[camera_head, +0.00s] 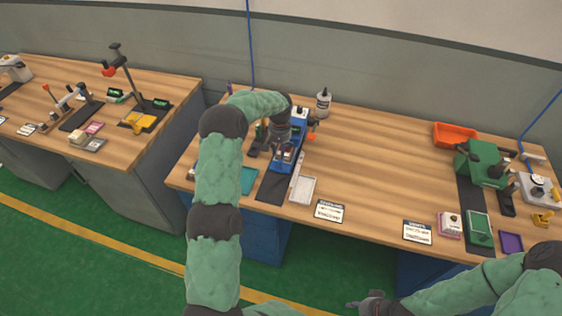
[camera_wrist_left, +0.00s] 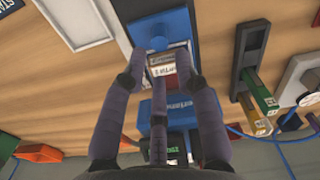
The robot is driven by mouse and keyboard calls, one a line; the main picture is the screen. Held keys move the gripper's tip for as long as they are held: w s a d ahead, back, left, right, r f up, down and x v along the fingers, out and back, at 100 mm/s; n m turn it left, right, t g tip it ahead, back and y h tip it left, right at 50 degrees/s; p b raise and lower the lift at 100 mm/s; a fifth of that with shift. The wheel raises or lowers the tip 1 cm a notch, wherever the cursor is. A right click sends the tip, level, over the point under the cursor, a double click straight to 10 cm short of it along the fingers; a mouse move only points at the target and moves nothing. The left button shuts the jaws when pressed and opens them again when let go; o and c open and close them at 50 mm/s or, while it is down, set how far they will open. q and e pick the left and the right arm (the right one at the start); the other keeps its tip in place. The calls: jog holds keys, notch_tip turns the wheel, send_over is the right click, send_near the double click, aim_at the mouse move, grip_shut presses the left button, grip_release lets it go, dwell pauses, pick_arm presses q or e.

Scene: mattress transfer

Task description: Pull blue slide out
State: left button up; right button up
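The blue machine (camera_head: 299,128) stands on a black mat on the middle table. In the left wrist view its lettered blue body (camera_wrist_left: 172,108) is partly hidden by my fingers.
A white tray (camera_head: 303,190) and a label card (camera_head: 329,211) lie right of the mat. A teal tray (camera_head: 248,180) lies left of it. A green machine (camera_head: 482,164) and orange bin (camera_head: 456,135) are at right. The table's middle is clear.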

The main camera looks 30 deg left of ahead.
aim_at(280, 161)
pick_arm(q)
notch_tip(280, 161, down, 8)
jog(key=shift+w+r+b, duration=0.1)
jog(key=shift+r+b, duration=0.15)
jog(key=shift+b, duration=0.15)
grip_shut()
